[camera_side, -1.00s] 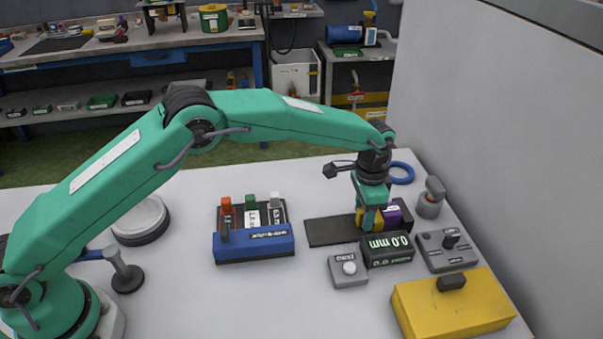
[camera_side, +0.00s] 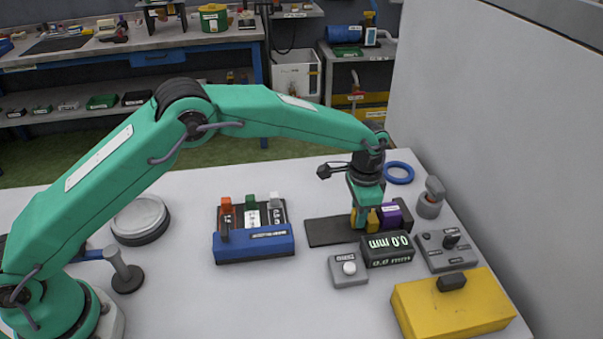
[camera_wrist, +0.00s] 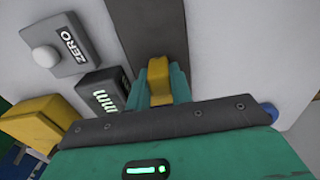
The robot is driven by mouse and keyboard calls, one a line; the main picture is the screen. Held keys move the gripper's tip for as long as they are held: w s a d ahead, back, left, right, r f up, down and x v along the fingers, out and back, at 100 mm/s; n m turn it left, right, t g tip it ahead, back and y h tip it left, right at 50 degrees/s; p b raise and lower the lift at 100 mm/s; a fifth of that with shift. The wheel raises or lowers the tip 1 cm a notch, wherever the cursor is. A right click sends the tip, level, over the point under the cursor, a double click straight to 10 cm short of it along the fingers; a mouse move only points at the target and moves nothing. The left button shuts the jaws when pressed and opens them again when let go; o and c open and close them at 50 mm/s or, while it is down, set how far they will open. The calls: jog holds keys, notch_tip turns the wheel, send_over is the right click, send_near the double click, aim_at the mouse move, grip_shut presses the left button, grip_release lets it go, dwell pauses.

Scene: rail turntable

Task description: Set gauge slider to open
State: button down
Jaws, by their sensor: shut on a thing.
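The gauge is a dark flat rail (camera_side: 322,232) on the white table, with a yellow slider (camera_side: 373,218) at its right part. In the side view the slider stands just left of a purple block (camera_side: 391,216). My gripper (camera_side: 363,212) points down over the rail and is shut on the yellow slider. The wrist view shows the slider (camera_wrist: 159,82) between the green fingers, with the bare rail (camera_wrist: 150,30) running away from it. A black display (camera_side: 388,249) in front of the rail reads 0.0 mm. My fingers hide part of the slider.
A grey ZERO button box (camera_side: 348,271) and a yellow box (camera_side: 453,303) stand in front. A grey switch box (camera_side: 446,250) and a grey post (camera_side: 430,198) are at the right. The rail's left part is clear.

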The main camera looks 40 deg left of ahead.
aim_at(326, 229)
jog(key=shift+s+a+r, duration=0.1)
jog(key=shift+s+a, duration=2.45)
jog(key=shift+a, duration=0.1)
jog(key=c, duration=1.2)
grip_release()
jog(key=shift+c, duration=0.2)
notch_tip(326, 229, up, 8)
